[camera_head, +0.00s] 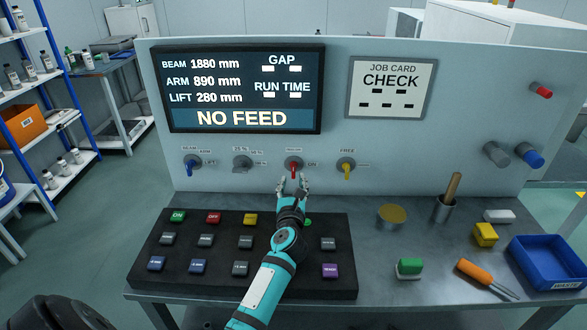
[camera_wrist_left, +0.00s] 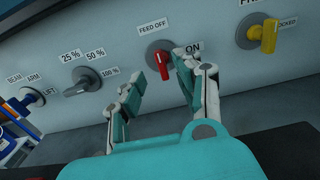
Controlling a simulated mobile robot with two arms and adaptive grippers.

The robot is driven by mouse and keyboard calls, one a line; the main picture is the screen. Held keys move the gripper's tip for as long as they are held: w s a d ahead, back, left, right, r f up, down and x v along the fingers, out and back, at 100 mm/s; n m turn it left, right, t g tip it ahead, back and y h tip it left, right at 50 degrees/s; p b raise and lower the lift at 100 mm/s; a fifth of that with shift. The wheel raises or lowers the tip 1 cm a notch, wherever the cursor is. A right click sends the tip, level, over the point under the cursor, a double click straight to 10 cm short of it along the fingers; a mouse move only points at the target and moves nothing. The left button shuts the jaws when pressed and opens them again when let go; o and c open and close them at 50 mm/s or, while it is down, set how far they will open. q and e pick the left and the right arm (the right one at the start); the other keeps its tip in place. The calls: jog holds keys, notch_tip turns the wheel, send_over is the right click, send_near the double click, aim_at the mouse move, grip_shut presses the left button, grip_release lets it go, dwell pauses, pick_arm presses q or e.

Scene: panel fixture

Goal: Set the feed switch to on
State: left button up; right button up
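The feed switch is a red knob (camera_head: 294,166) on a round grey base on the upright panel. In the left wrist view the red knob (camera_wrist_left: 163,64) has a FEED OFF label (camera_wrist_left: 153,25) above it and an ON label (camera_wrist_left: 193,47) to its right. Its handle hangs roughly downward in the head view. My left gripper (camera_head: 292,184) is open just below and in front of the knob. Its two fingers (camera_wrist_left: 163,84) are spread, with the knob showing between and beyond them; contact cannot be told. The display (camera_head: 242,118) reads NO FEED. My right gripper is not in view.
Blue (camera_head: 192,163), grey (camera_head: 242,163) and yellow (camera_head: 346,166) knobs flank the feed switch. A dark button board (camera_head: 300,283) lies under my left arm.

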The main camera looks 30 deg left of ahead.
aim_at(293, 170)
pick_arm(q)
jog(key=x, duration=0.7)
jog(key=shift+w+a+b, duration=0.15)
jog(key=shift+w+b, duration=0.1)
jog(key=shift+b, duration=0.15)
grip_shut()
